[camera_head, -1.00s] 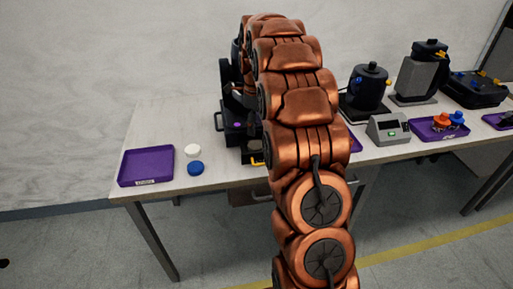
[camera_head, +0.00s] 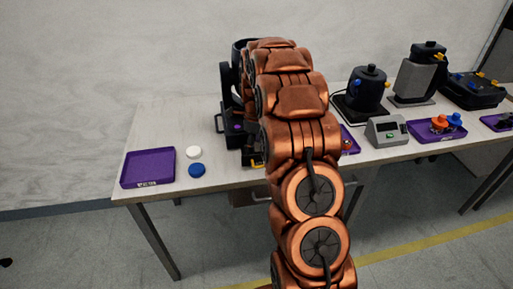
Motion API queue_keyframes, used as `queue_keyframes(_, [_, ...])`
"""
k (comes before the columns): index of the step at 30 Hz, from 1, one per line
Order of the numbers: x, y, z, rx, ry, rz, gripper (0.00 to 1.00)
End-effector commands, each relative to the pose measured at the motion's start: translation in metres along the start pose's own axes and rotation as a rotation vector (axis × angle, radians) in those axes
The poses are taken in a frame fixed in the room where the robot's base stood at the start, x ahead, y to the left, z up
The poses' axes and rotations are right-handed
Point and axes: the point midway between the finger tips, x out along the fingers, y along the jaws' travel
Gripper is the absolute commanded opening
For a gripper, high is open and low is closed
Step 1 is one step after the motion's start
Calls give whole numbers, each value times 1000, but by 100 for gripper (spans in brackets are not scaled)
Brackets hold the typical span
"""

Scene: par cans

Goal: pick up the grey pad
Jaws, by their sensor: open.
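I cannot pick out the grey pad with certainty. My copper arm rises through the middle of the picture and reaches over the table. My gripper is hidden behind the arm's own links, close to a black device (camera_head: 230,105) with an upright frame. What lies behind the arm is also hidden.
On the table (camera_head: 220,171) are a purple tray (camera_head: 148,168), a white disc (camera_head: 193,152) and a blue disc (camera_head: 196,170). Right of my arm stand a black can (camera_head: 368,88), a grey meter box (camera_head: 386,131) and a purple tray with coloured knobs (camera_head: 425,137).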

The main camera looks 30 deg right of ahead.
Motion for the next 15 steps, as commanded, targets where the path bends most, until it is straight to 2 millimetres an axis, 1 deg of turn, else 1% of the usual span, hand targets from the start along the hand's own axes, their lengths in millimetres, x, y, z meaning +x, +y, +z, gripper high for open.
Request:
queue_keyframes(2, [0,0,0,0,0,0,65])
queue_keyframes(8, [0,0,0,0,0,1,45])
queue_keyframes(15, [0,0,0,0,1,1,43])
